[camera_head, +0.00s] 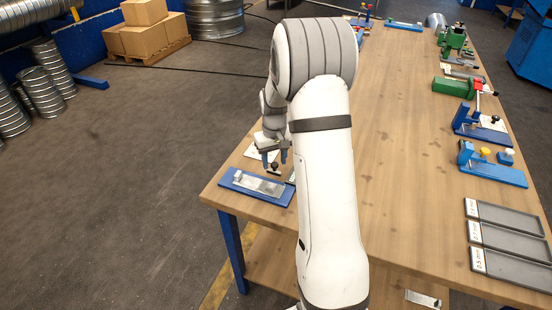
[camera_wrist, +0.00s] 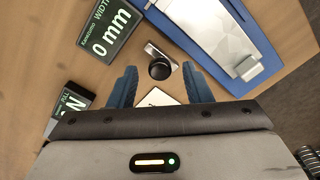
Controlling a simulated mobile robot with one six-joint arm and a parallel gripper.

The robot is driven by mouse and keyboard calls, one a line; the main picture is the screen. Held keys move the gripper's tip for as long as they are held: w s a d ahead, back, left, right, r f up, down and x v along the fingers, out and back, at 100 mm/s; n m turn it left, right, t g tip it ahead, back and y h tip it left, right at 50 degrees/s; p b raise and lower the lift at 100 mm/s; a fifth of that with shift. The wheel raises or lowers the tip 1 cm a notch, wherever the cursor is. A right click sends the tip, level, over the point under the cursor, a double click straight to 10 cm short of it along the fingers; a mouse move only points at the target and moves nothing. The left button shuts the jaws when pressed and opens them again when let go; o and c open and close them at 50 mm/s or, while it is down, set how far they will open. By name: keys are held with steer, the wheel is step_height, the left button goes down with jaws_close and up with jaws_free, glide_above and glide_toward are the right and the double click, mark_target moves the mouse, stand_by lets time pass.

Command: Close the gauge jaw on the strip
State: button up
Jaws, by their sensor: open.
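My gripper (camera_head: 274,160) hangs over the near left corner of the table, fingers pointing down. In the wrist view its two blue fingers (camera_wrist: 160,88) are apart with nothing held between them. A black round knob (camera_wrist: 160,69) on a small metal piece, apparently the gauge jaw, lies just ahead of the gap between the fingertips; the knob also shows below the gripper in the head view (camera_head: 273,167). Beside it a shiny metal strip (camera_head: 259,184) lies on a blue base (camera_head: 232,187). The strip appears at upper right in the wrist view (camera_wrist: 215,38), apart from the knob.
A dark display (camera_wrist: 108,33) reading "WIDTH" and "0 mm" stands by the knob. A white card (camera_head: 255,151) lies behind. Blue and green fixtures (camera_head: 490,165) and grey trays (camera_head: 510,240) line the table's right side. The table's middle (camera_head: 400,150) is mostly clear.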

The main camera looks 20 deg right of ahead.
steer(key=shift+f, duration=0.25)
steer(key=shift+c, duration=0.3)
jaws_close()
